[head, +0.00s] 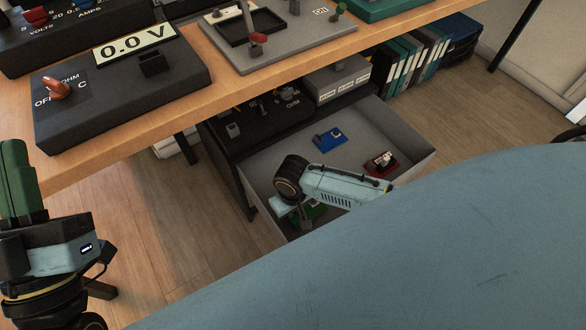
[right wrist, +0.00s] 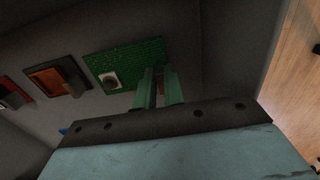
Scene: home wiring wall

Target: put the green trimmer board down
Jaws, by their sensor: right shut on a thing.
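The green trimmer board (head: 317,212) is low inside the open grey drawer, partly hidden under my right wrist. In the right wrist view the green trimmer board (right wrist: 130,58) lies nearly flat by the drawer floor, with a pale round trimmer near one corner. My right gripper (right wrist: 158,80) is shut on its near edge; whether the board touches the floor is unclear. My right gripper also shows in the head view (head: 296,212), pointing down into the drawer. My left gripper (head: 14,150) points up at the far left, away from the drawer; its finger gap is hidden.
A blue board (head: 330,138) and a red board (head: 381,164) lie in the drawer (head: 408,131), further back. The wooden bench (head: 215,92) with a meter (head: 125,85) overhangs its left. Binders (head: 412,60) stand behind. Drawer floor between the boards is bare.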

